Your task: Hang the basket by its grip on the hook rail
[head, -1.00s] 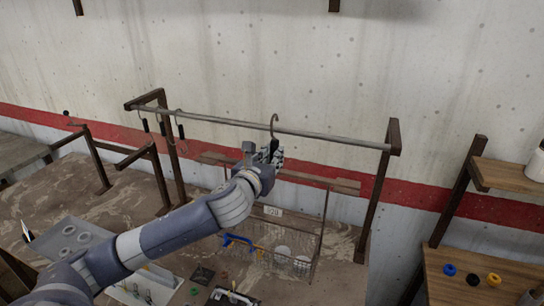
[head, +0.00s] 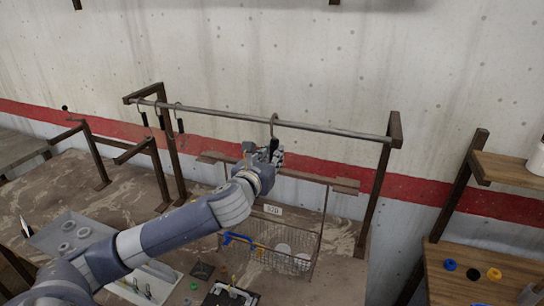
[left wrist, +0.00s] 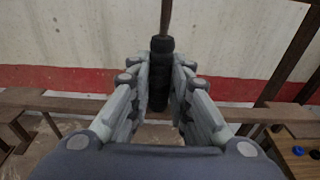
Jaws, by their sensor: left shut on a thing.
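The wire basket (head: 262,243) hangs below my left gripper in the head view, with a blue and yellow tool and white round items in it. My left gripper (head: 272,152) is shut on the basket's black grip, which stands upright between the fingers in the left wrist view (left wrist: 161,75). A metal hook (head: 274,124) rises from the grip to the rail (head: 330,131). The hook's top is at the rail's height and appears to be over it; whether it bears on the rail cannot be told. My right gripper is not in view.
Several black-handled hooks (head: 161,120) hang at the rail's left end. Brown posts (head: 378,185) hold the rail. A wooden crossbar (head: 300,176) runs below it. A shelf (head: 490,275) with small rings stands at the right. A grey tray (head: 60,235) lies at the left.

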